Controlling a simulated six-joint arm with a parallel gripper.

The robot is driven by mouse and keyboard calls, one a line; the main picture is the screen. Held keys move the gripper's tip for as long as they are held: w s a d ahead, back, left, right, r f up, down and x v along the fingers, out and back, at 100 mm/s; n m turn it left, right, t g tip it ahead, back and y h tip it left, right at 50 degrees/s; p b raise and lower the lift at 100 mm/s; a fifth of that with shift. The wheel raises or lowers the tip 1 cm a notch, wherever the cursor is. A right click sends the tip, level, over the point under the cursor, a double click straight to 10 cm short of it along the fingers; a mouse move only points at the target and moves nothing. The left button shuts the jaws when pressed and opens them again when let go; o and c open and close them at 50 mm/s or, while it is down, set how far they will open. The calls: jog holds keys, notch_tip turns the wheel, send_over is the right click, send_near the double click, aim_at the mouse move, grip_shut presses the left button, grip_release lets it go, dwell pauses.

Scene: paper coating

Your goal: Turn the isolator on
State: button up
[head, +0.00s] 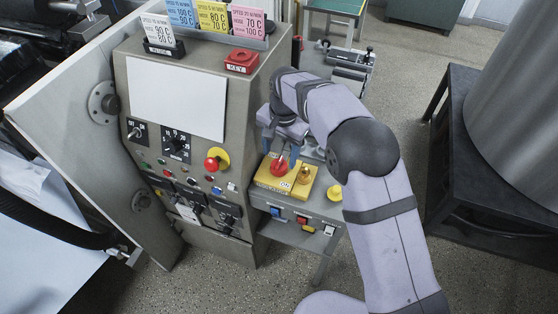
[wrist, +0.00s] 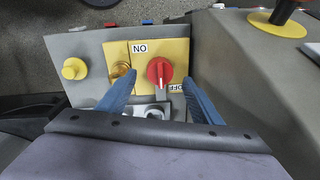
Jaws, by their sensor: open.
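The isolator is a red rotary knob (head: 278,168) on a yellow plate (head: 270,184) atop a low grey box beside the control cabinet. In the wrist view, the red knob (wrist: 160,69) lies between my fingertips, with a grey lever pointing down the picture. A label reading as "NO" sits at the plate's upper left, and a partly hidden "OFF" label is at lower right near the lever. My gripper (wrist: 159,80) is open, its blue fingers on either side of the knob with visible gaps. My gripper (head: 281,148) also shows above the knob in the head view.
A brass piece (wrist: 122,73) stands close to my left finger in the wrist view, with a yellow button (wrist: 75,69) farther left. The tall control cabinet (head: 206,152) stands left of the box. A red "KEY" block (head: 241,61) sits on its top.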

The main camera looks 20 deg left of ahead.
aim_at(279, 163)
jog(key=shift+a+f+p, duration=0.15)
jog(key=shift+f+p, duration=0.65)
jog(key=shift+f, duration=1.7)
grip_shut()
